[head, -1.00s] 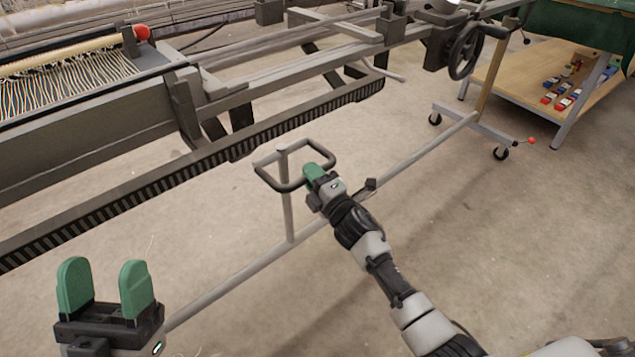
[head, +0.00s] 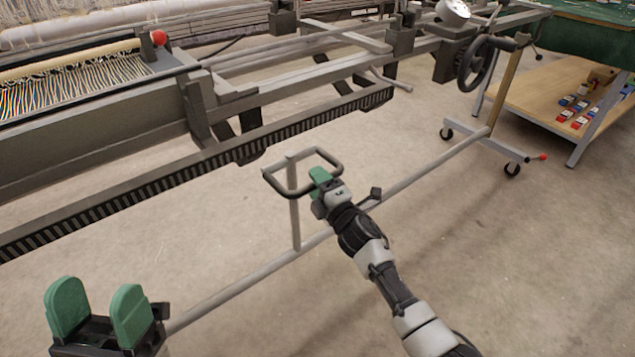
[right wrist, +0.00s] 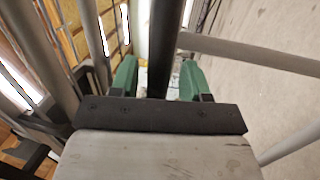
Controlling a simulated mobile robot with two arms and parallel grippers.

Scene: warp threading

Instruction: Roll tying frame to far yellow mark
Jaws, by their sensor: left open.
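The tying frame is a long grey floor rail (head: 400,185) with a castored cross foot (head: 487,140) at its far end. An upright post (head: 295,215) carries a dark loop handle (head: 277,187). My right gripper (head: 319,178) is at the right side of this loop. In the right wrist view a dark bar (right wrist: 165,50) runs between the two green fingers of the right gripper (right wrist: 160,78); whether they press on it is unclear. My left gripper (head: 98,310) is open and empty at the lower left, near the rail's near end. No yellow floor mark is distinguishable.
The loom (head: 100,120) with threads and a dark slotted beam (head: 170,165) runs along the left and back. A handwheel (head: 478,63) stands out from it. A wooden shelf cart (head: 535,95) stands at right. The concrete floor right of the rail is clear.

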